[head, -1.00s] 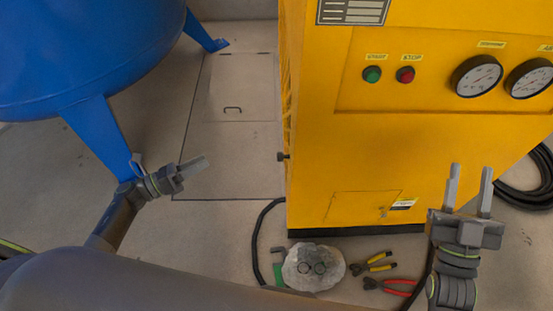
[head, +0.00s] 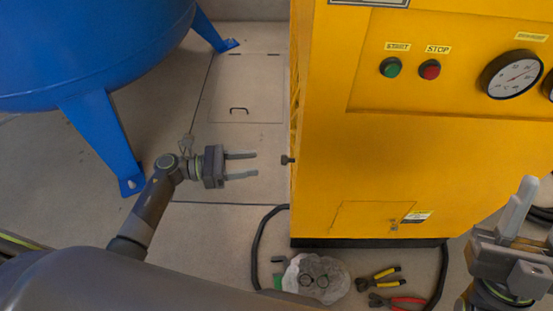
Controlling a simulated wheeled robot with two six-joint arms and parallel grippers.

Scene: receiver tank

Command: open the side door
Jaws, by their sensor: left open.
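The yellow cabinet (head: 400,160) stands at the right. Its left side is seen almost edge-on, so a door on that side cannot be made out. A small dark knob (head: 287,160) sticks out from that side. My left gripper (head: 257,165) is open and empty, with its two fingers pointing right toward the knob. A gap shows between the fingertips and the knob. My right gripper (head: 533,207) is at the right edge in front of the cabinet, partly cut off, with its fingers apart.
A blue tank (head: 90,50) on legs stands at the left. A floor hatch (head: 245,90) lies between tank and cabinet. A black cable, a clear plastic bag (head: 318,278) and pliers (head: 378,280) lie on the floor before the cabinet.

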